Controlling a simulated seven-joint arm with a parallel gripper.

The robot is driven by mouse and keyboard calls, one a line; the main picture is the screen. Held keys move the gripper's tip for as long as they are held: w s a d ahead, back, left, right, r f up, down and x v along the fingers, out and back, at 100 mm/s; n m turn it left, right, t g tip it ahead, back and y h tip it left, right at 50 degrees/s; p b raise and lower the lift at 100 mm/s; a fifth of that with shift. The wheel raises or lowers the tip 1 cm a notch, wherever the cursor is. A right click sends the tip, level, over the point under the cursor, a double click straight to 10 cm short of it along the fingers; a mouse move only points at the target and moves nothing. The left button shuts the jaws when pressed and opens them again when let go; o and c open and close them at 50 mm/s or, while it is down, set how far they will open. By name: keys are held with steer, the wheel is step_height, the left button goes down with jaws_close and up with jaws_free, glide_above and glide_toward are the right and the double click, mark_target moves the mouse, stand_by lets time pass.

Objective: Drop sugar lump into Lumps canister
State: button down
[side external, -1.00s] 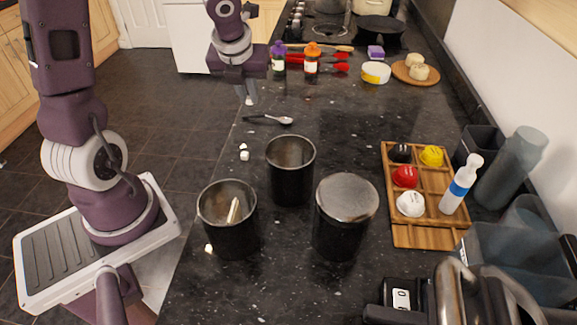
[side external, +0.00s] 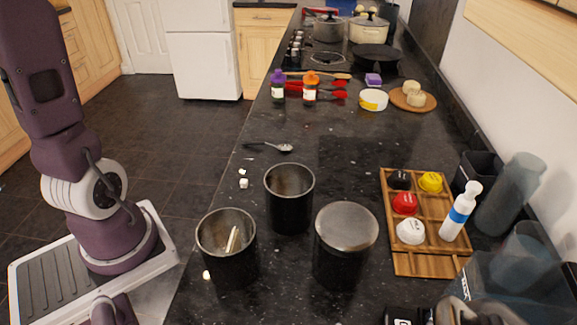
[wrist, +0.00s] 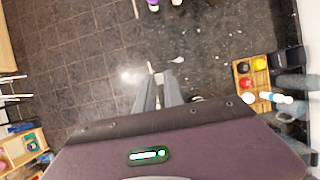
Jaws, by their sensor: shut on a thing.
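My gripper (wrist: 159,80) shows only in the wrist view, high above the counter edge. Its fingers are close together on a small pale sugar lump (wrist: 158,77), mostly hidden between the tips. In the side view three dark canisters stand on the counter: a front-left one (side external: 228,265), open with a pale stick-like thing inside; a middle one (side external: 289,210), open; and a right one (side external: 345,255), with its top covered. I cannot read any label to tell which is Lumps. Loose white lumps lie on the counter, one (side external: 243,183) left of the middle canister and one (side external: 207,274) beside the front-left one.
A spoon (side external: 285,147) lies behind the canisters. A wooden tray (side external: 411,265) with coloured pods and a white bottle (side external: 460,211) stands right. Bottles (side external: 310,90) and a white-yellow tin (side external: 373,100) stand farther back. The counter between spoon and bottles is clear.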

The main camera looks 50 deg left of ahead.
step_height(320, 180, up, 4)
steer(key=m+t+h, duration=0.1)
steer(key=m+h, duration=0.2)
steer(key=m, duration=0.6)
glide_above(289, 200)
steer(key=w+a, duration=0.2)
step_height(289, 200, down, 29)
steer(key=shift+d+f, duration=0.1)
steer(key=shift+f, duration=1.35)
steer(key=c, duration=1.4)
jaws_free()
steer(key=shift+o, duration=0.2)
